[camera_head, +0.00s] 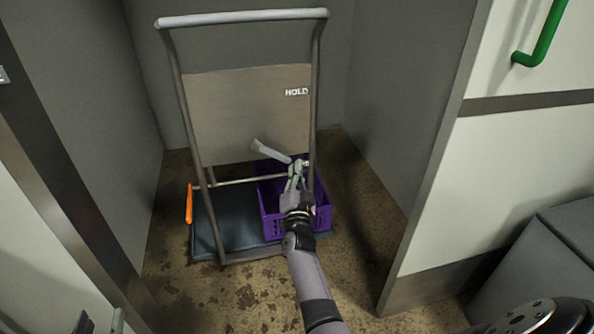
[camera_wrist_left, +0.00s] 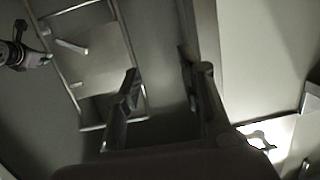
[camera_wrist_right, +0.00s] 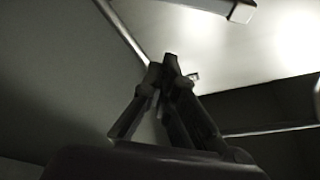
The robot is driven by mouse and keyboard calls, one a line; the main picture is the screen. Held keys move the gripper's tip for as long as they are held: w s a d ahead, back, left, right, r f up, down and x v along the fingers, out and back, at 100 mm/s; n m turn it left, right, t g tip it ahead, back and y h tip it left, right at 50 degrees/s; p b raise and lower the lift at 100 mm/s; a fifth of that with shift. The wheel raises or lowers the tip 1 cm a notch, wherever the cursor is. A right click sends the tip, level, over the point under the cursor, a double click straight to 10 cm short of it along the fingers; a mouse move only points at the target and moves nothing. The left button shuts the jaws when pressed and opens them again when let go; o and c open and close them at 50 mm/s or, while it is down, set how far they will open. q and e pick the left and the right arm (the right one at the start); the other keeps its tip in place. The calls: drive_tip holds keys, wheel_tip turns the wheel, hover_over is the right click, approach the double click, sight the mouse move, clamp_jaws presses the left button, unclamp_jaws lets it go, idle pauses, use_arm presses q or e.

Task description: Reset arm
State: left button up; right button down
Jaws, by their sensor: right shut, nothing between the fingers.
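My right gripper (camera_head: 297,175) is in front of the trolley, over the purple crate in the head view. Its fingertips meet in the right wrist view (camera_wrist_right: 171,68), with nothing visible between them. A pale grey lever (camera_head: 268,150) sticks out from the trolley panel and its end appears close to the fingertips; I cannot tell whether they touch. My left gripper (camera_head: 100,322) shows only its tips at the bottom left edge of the head view. In the left wrist view (camera_wrist_left: 160,72) its two fingers are apart and the gap is empty.
The trolley (camera_head: 240,15) stands in a grey-walled bay, its panel marked HOLD. A purple crate (camera_head: 268,222) sits on its dark base (camera_head: 215,222). A white door (camera_head: 510,190) with a green handle (camera_head: 545,35) is on the right. Bare stained floor lies before the trolley.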

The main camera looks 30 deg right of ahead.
use_arm(q)
drive_tip(key=shift+s+a+f+g, duration=0.2)
drive_tip(key=shift+f+g, duration=0.2)
drive_tip(key=shift+f, duration=0.2)
use_arm(e)
drive_tip(key=shift+s+a+f, duration=0.1)
drive_tip(key=shift+s+a, duration=0.1)
drive_tip(key=shift+s, duration=0.2)
